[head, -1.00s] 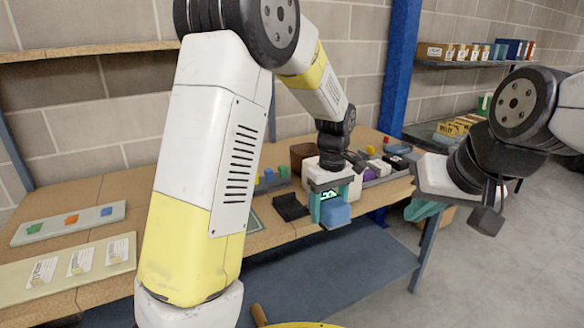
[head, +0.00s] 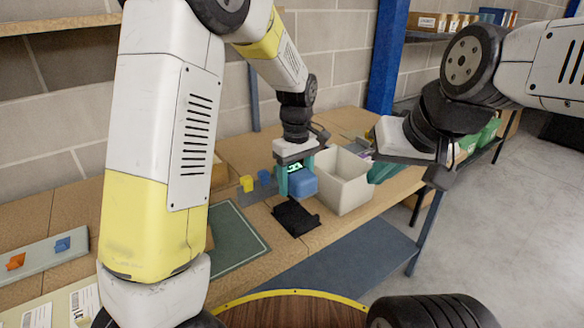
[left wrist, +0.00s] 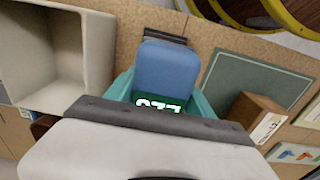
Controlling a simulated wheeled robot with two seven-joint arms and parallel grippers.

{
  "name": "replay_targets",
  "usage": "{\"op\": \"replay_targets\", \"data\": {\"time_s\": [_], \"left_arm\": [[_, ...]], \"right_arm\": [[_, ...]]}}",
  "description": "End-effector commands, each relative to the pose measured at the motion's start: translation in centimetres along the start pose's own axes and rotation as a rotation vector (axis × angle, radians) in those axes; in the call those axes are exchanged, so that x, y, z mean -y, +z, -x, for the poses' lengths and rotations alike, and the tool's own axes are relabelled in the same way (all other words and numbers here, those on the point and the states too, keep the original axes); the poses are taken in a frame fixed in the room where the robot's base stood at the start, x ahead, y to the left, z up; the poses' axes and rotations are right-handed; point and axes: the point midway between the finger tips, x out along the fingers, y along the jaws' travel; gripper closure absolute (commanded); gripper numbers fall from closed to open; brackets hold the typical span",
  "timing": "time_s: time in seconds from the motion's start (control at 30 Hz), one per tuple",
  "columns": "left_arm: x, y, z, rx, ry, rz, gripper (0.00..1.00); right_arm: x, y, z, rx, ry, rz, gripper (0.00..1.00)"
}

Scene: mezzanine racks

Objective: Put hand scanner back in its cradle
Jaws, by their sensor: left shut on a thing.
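The hand scanner (head: 301,186), blue with a lit green display, is held between the teal fingers of my left gripper (head: 296,180). It hangs above the bench, apart from it as far as I can see. The black cradle (head: 296,218) lies flat on the bench just below the scanner in the head view. In the left wrist view the scanner (left wrist: 166,72) covers most of the cradle, leaving a dark edge (left wrist: 163,34) showing. My right gripper (head: 383,172) is at the right, mostly hidden behind its own wrist, so its opening does not show.
A pale open bin (head: 343,184) stands close to the right of the scanner. A dark green mat (head: 236,243) lies left of the cradle. A blue post (head: 386,62) rises behind the bench.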

Motion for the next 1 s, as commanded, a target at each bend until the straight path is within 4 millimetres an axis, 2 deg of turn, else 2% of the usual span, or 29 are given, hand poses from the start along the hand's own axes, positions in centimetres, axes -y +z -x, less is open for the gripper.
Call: {"op": "replay_targets", "data": {"time_s": [0.3, 0.5, 1.0], "left_arm": [[0.0, 0.0, -3.3, 0.001, -0.001, 0.000, 0.93], [0.0, 0.0, -4.8, 0.001, -0.001, 0.000, 0.93], [0.0, 0.0, -5.4, 0.000, 0.001, 0.000, 0.93]], "right_arm": [[0.0, 0.0, 0.0, 0.000, 0.000, 0.000, 1.00], [0.0, 0.0, 0.0, 0.000, 0.000, 0.000, 1.00], [0.0, 0.0, 0.0, 0.000, 0.000, 0.000, 1.00]]}}
